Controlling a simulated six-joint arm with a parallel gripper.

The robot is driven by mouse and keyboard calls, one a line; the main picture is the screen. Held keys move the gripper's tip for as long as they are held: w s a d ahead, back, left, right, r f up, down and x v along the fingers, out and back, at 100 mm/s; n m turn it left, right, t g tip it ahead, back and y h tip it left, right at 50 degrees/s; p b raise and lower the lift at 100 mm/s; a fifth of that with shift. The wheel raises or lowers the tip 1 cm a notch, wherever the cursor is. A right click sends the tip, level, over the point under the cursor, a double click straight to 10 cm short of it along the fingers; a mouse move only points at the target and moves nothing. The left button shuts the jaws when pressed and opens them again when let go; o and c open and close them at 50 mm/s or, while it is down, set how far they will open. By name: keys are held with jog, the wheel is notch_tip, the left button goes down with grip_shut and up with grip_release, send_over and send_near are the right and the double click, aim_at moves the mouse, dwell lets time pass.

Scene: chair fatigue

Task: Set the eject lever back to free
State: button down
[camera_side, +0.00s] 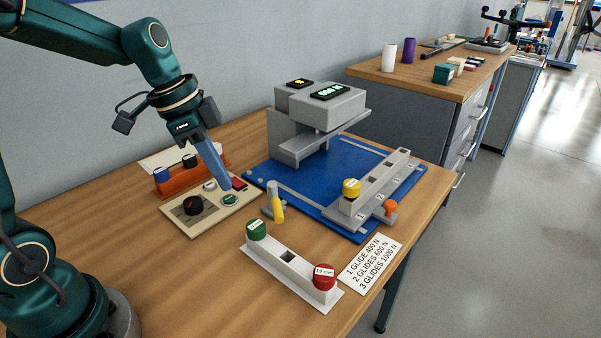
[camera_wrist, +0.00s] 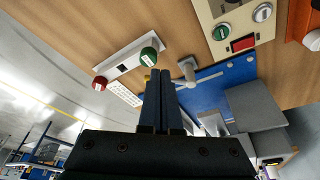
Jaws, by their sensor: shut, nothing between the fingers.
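A small lever with a yellow handle (camera_side: 277,205) stands at the near left edge of the blue base plate (camera_side: 262,172); no label on it is readable. In the wrist view a grey lever-like part (camera_wrist: 187,72) lies beside the plate, just right of my fingertips. My gripper (camera_side: 227,187) is shut and empty, pointing down over the control panel (camera_side: 180,225), close to its green button (camera_side: 230,200). I cannot tell whether it touches the panel. In the wrist view the shut fingers (camera_wrist: 159,72) point up the picture.
The grey test machine (camera_side: 320,112) stands at the back of the plate. A grey rail with a yellow cap (camera_side: 351,188) and an orange knob (camera_side: 390,207) are at right. A white rail (camera_side: 285,262) holds green and red caps in front. An orange rack (camera_side: 185,178) stands behind the panel.

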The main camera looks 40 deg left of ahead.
aim_at(277, 207)
jog(key=w+d+f, duration=0.1)
jog(key=f, duration=0.1)
jog(key=w+d+f, duration=0.1)
jog(key=f, duration=0.1)
jog(key=w+f, duration=0.1)
jog(key=f, duration=0.1)
jog(key=shift+w+d, duration=0.35)
jog(key=shift+d, duration=0.05)
jog(key=shift+w+d+f, duration=0.1)
jog(key=shift+w+d, duration=0.2)
jog(key=shift+w, duration=0.1)
jog(key=shift+w+d+n, duration=0.25)
jog(key=shift+d+n, duration=0.15)
jog(key=shift+n, duration=0.3)
jog(key=shift+w+d+n+y, duration=0.4)
jog(key=shift+w+d+n, duration=0.15)
jog(key=shift+n, duration=0.45)
jog(key=shift+w+d+n+t+y, duration=0.35)
jog(key=shift+w+d+n, duration=0.25)
jog(key=shift+n, duration=0.6)
jog(key=shift+w+n, duration=0.25)
jog(key=shift+n, duration=0.05)
jog(key=shift+w+d, duration=0.35)
jog(key=shift+w, duration=0.5)
